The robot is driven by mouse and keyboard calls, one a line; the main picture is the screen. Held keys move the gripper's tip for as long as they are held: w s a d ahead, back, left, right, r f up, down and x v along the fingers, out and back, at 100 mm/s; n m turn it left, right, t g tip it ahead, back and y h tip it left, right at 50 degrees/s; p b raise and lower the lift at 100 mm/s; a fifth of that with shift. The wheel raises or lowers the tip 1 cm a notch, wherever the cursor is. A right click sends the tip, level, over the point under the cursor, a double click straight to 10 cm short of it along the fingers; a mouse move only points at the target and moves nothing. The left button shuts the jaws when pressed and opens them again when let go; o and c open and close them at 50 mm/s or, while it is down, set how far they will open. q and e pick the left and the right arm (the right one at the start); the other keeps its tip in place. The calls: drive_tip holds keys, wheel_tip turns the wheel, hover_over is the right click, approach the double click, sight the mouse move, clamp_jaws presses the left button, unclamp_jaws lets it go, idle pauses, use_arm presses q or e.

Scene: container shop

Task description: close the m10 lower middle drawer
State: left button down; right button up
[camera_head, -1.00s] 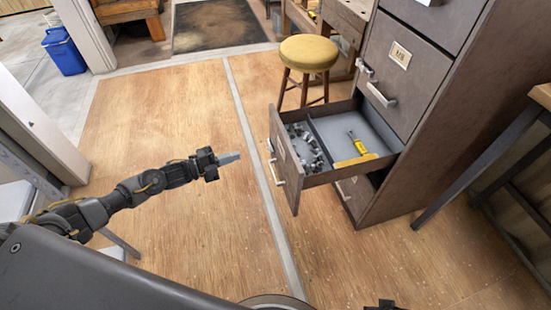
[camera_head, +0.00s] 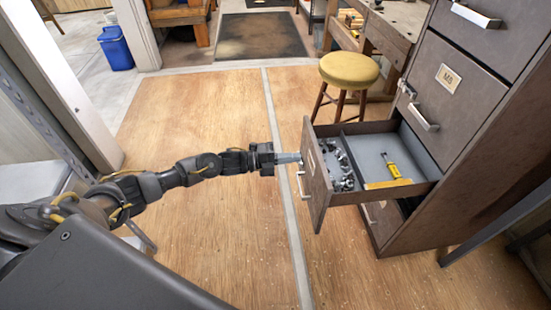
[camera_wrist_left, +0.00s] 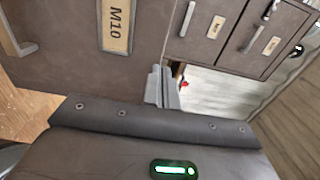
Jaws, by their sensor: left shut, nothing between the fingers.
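The open drawer (camera_head: 315,178) sticks out of the grey-brown cabinet, its front facing my left gripper. In the left wrist view its front (camera_wrist_left: 75,70) bears an M10 label (camera_wrist_left: 116,25), with part of a handle (camera_wrist_left: 18,45) at the left. In the head view, small grey metal parts lie in its left compartment and a yellow-handled tool (camera_head: 390,166) in the other. My left gripper (camera_head: 298,157) is shut and empty, its fingertips at the drawer front's near side; I cannot tell whether they touch. It also shows in the left wrist view (camera_wrist_left: 161,88). My right gripper is out of view.
A closed drawer (camera_head: 440,90) labelled M8 sits above the open one. A yellow-topped stool (camera_head: 349,70) stands behind the open drawer, and a workbench (camera_head: 385,25) farther back. The wooden floor left of the drawer is clear except for my arm.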

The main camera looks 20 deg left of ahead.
sight(316, 155)
use_arm(q)
drive_tip(key=shift+x, duration=2.3)
drive_tip(key=shift+d, duration=0.1)
